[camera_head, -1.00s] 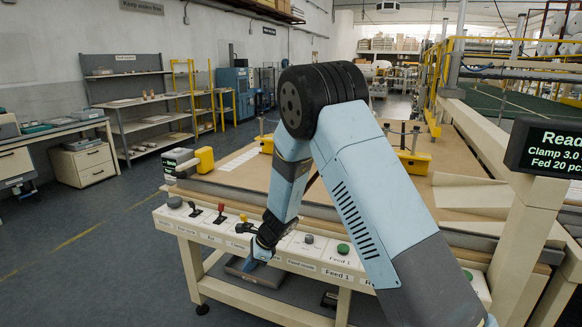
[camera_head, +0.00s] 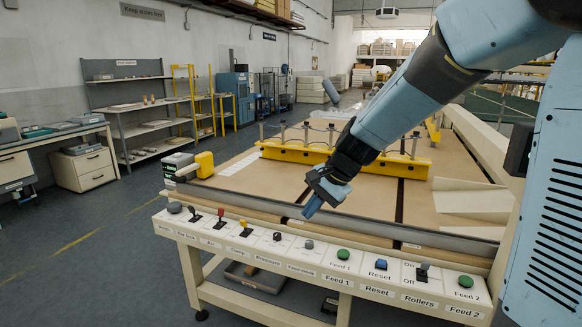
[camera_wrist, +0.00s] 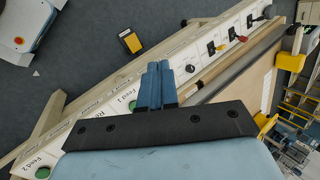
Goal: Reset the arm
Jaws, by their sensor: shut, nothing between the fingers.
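My gripper (camera_head: 310,209) is shut and empty. In the head view its blue fingers point down and to the left, in front of the grey front edge of the worktable (camera_head: 290,182) and above the control panel (camera_head: 300,250). In the wrist view the shut fingers (camera_wrist: 158,68) lie side by side over the white panel strip. My blue arm comes in from the upper right. The panel carries a row of levers, and green Feed 1 (camera_head: 343,254), blue Reset (camera_head: 381,264) and green Feed 2 (camera_head: 466,282) buttons. Whether the fingers touch anything, I cannot tell.
A yellow clamp bar (camera_head: 345,158) crosses the table behind my gripper. A yellow-and-grey device (camera_head: 203,165) stands at the table's left corner. A grey shelf (camera_head: 135,105) and a bench (camera_head: 55,140) stand at the left. The floor (camera_head: 90,230) between is clear.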

